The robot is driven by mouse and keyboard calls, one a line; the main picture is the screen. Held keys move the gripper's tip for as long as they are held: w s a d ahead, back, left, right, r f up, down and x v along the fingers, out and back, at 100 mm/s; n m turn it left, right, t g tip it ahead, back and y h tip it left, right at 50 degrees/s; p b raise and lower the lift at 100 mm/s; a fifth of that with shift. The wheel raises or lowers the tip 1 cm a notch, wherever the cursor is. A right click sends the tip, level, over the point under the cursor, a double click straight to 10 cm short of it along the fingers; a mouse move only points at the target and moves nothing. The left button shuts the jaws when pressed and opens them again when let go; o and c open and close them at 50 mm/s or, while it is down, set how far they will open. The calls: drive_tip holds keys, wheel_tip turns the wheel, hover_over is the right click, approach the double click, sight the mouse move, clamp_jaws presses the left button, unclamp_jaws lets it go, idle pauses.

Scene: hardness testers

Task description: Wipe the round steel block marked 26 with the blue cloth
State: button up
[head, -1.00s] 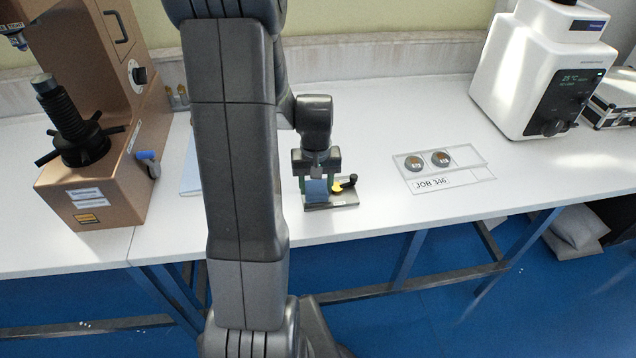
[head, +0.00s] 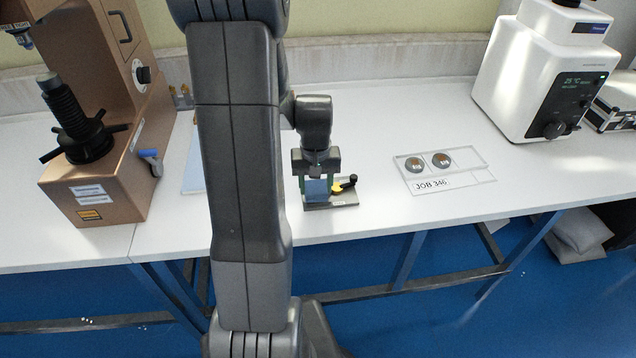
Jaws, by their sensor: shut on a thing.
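My gripper (head: 316,180) points down over the white bench, left of the middle of the head view. It is shut on a blue cloth (head: 317,192), which hangs between its fingers. The cloth is over a small grey plate (head: 345,201) that has a yellow part and a black knob (head: 350,180) at its right. I cannot tell whether the cloth touches the plate. No round steel block marked 26 can be made out. Two round brown-topped pieces (head: 413,165) (head: 441,160) sit on a clear tray labelled JOB 346; their marks are too small to read.
The clear tray (head: 473,178) lies right of my gripper, with free bench between. A bronze-coloured tester (head: 110,195) stands at the left and a white tester (head: 540,75) at the back right. My arm hides part of the bench. The bench's front edge is close.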

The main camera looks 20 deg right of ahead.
drive_tip(key=shift+r+p, duration=2.7)
drive_tip(key=shift+r, duration=1.4)
